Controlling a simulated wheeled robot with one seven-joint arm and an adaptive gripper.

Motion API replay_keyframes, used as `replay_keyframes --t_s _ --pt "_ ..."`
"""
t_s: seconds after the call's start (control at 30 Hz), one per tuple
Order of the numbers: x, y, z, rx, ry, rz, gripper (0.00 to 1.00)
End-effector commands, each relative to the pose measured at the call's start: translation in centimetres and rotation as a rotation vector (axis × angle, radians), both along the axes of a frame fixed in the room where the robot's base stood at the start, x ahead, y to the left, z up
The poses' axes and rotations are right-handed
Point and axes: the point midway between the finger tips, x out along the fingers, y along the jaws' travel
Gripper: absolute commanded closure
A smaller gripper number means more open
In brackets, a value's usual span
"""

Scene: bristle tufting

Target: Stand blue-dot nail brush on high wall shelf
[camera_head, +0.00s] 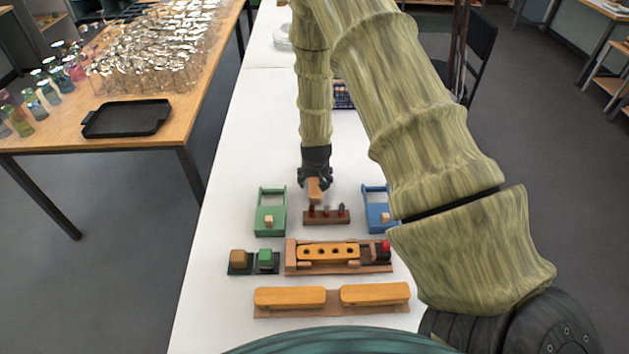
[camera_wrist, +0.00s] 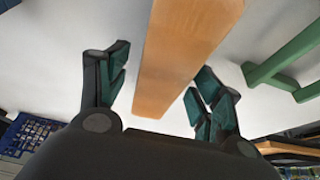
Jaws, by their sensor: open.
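My gripper (camera_head: 316,181) is open above the far side of the toy-like group on the white table. In the wrist view, its two dark green-padded fingers (camera_wrist: 162,85) stand on either side of a plain orange-brown wooden piece (camera_wrist: 185,55). The same wooden piece (camera_head: 314,191) shows just below my gripper in the head view; I cannot tell whether a finger touches it. No blue dot shows on it, and I cannot tell whether it is the nail brush. No high wall shelf can be made out.
A brown rack with dark pegs (camera_head: 326,217) stands between a green frame (camera_head: 270,223) and a blue frame (camera_head: 377,215). Nearer are a yellow block with holes (camera_head: 329,252) and two yellow bars (camera_head: 290,296). A table with glassware and a black tray (camera_head: 127,119) stands left.

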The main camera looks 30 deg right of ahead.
Motion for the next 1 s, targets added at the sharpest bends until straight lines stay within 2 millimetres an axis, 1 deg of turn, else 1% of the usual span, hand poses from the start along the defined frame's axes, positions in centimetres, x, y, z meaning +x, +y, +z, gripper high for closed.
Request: replay_keyframes --t_s 0.2,0.27,0.4,0.47,0.5,0.53,0.57,0.83,1.0 --pt "0.0 0.0 0.0 0.000 0.000 0.000 0.34" --pt "0.0 0.0 0.0 0.000 0.000 0.000 0.43" --pt "0.0 0.0 0.0 0.000 0.000 0.000 0.69" --pt "0.0 0.0 0.0 0.000 0.000 0.000 0.79" --pt "0.0 0.0 0.0 0.000 0.000 0.000 0.87" --pt "0.0 0.0 0.0 0.000 0.000 0.000 0.89" --pt "0.0 0.0 0.0 -0.001 -0.001 0.000 0.93" --pt "0.0 0.0 0.2 -0.001 -0.001 0.000 0.93" --pt "0.1 0.0 1.2 0.000 -0.002 0.000 0.93"
